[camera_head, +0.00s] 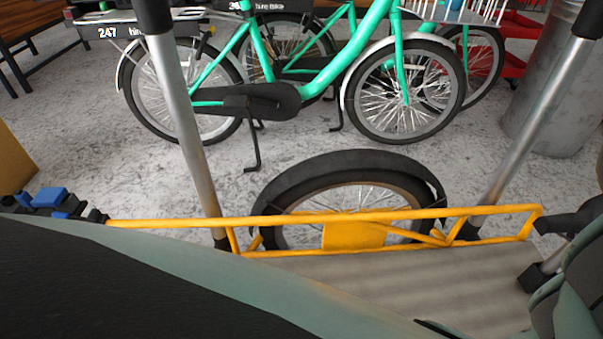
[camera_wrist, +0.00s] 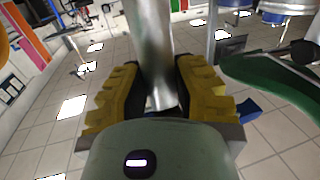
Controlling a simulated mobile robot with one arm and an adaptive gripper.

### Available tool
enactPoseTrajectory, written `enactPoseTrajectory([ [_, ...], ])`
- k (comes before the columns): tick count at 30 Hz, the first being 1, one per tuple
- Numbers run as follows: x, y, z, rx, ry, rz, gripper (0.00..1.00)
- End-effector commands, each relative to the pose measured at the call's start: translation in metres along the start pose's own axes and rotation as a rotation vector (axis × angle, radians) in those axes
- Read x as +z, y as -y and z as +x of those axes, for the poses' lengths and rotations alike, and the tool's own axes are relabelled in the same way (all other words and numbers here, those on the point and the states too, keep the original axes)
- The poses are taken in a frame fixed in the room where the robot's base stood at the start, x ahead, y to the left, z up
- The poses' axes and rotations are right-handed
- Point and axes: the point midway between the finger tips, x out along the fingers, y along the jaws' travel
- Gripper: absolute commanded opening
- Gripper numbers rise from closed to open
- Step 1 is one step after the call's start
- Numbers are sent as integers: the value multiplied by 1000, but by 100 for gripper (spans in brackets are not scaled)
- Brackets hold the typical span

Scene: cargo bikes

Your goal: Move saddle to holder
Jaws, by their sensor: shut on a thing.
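In the wrist view my gripper (camera_wrist: 162,82) has its yellow, black-padded fingers closed on either side of a silver metal post (camera_wrist: 148,35). The post runs up out of the top of the picture, and its lower end shows between the fingers. No saddle shape shows clearly, so I cannot tell whether the post belongs to the saddle. I cannot pick out the holder in either view. The head view does not clearly show my gripper.
A yellow tubular frame (camera_head: 330,218) crosses the head view in front of a wheel (camera_head: 345,165). Silver posts rise at its left (camera_head: 185,120) and right (camera_head: 520,130). Green hire bikes (camera_head: 320,75) stand behind, with a grey bin (camera_head: 550,90) at right. Concrete floor (camera_head: 95,125) is clear at left.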

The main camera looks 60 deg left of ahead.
Motion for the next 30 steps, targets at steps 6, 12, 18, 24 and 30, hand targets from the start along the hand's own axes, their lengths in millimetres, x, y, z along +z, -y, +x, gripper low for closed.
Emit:
enactPoseTrajectory([
  [6, 3, 2, 2, -5, -6, -1, 0],
  [12, 7, 1, 2, -5, -5, -1, 0],
  [18, 11, 1, 2, -5, -5, -1, 0],
  [24, 15, 1, 2, -4, -4, 0, 0],
  [30, 19, 1, 2, -4, -4, 0, 0],
])
